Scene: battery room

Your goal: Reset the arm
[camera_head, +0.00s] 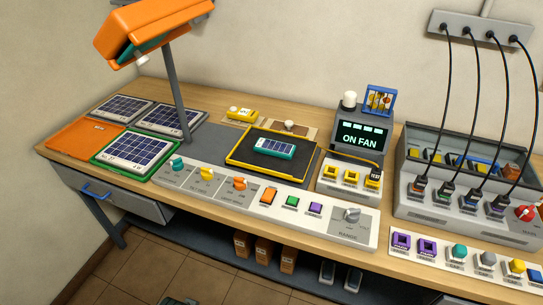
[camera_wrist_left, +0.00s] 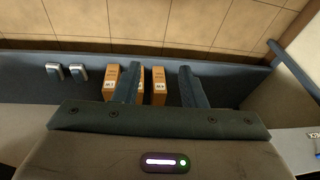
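My left gripper (camera_wrist_left: 160,84) shows in the left wrist view, its two dark fingers apart with nothing held between them. Behind the fingers, several brown boxes stand on a dark lower shelf, partly hidden by the fingers. In the head view only a small dark grey part shows at the bottom edge, and I cannot tell whether it belongs to my arm. My right gripper is in neither view.
A wooden workbench (camera_head: 125,179) holds solar panels (camera_head: 132,152), an orange lamp (camera_head: 150,30), a control strip (camera_head: 330,222), a yellow-edged tray (camera_head: 234,163), an "ON FAN" display (camera_head: 360,139) and a cabled charger (camera_head: 420,205). Brown boxes (camera_head: 262,249) sit below. Tiled floor (camera_head: 130,275) lies in front.

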